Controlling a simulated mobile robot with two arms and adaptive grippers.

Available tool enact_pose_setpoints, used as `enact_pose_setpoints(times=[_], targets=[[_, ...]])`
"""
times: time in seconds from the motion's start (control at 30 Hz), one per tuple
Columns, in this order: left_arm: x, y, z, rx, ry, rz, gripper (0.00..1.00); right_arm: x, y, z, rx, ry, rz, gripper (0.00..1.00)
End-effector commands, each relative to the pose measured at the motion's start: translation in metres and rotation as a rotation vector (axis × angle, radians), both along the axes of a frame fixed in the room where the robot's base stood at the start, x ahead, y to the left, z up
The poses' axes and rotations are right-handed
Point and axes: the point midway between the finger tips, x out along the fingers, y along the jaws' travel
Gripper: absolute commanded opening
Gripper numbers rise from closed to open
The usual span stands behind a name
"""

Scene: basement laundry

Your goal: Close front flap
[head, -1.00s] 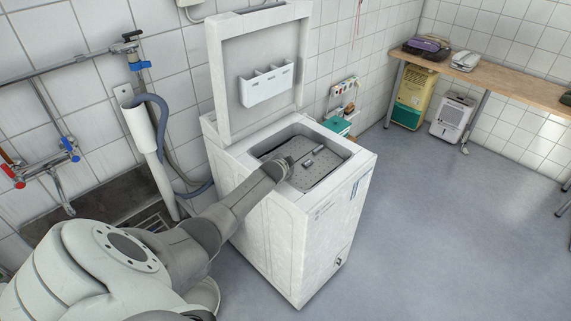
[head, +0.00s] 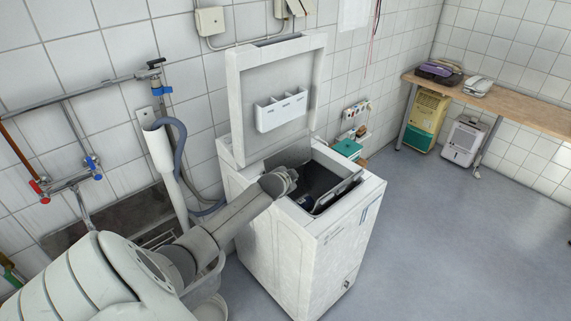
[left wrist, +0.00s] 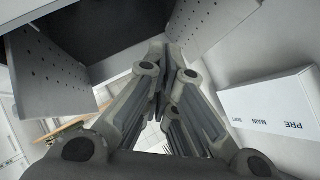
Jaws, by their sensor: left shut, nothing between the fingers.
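The white top-loading washer (head: 300,240) has its lid (head: 275,90) raised. Its dark drum opening (head: 318,180) shows between two grey flaps. The front flap (head: 343,192) stands tilted up on the side away from the lid; in the left wrist view it appears to be the perforated panel at left (left wrist: 50,70). The rear flap (head: 290,154) stands raised near the lid and shows as the perforated panel at upper right (left wrist: 205,25). My left gripper (head: 291,179) is shut and empty over the left side of the opening; its fingers (left wrist: 164,75) partly cover the drum. My right gripper is not in view.
A white dispenser box (head: 282,110) is on the lid's inner face. A grey hose and white pipe (head: 160,150) stand left of the washer. A wooden table (head: 500,100) is at the right. Open floor (head: 450,240) lies to the right.

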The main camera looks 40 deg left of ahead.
Motion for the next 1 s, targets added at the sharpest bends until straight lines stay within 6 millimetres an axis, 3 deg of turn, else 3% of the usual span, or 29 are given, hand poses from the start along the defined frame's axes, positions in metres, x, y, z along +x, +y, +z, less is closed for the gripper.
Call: enact_pose_setpoints(times=[0.33, 0.57, 0.67, 0.77, 0.83, 1.0], targets=[[-0.019, -0.001, 0.019, 0.000, 0.000, 0.000, 0.00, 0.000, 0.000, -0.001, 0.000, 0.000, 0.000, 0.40], [-0.020, -0.001, 0.020, -0.001, 0.000, -0.001, 0.00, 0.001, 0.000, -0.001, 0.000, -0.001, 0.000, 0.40], [-0.025, -0.012, 0.012, -0.012, 0.015, -0.006, 0.00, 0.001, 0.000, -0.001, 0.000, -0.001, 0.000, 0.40], [-0.041, -0.044, -0.006, -0.047, 0.054, -0.024, 0.00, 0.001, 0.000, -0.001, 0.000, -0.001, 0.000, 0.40], [-0.061, -0.079, -0.023, -0.087, 0.098, -0.037, 0.00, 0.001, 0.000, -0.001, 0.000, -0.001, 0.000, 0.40], [-0.140, -0.178, -0.055, -0.217, 0.234, -0.055, 0.00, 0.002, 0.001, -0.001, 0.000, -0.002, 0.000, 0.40]])
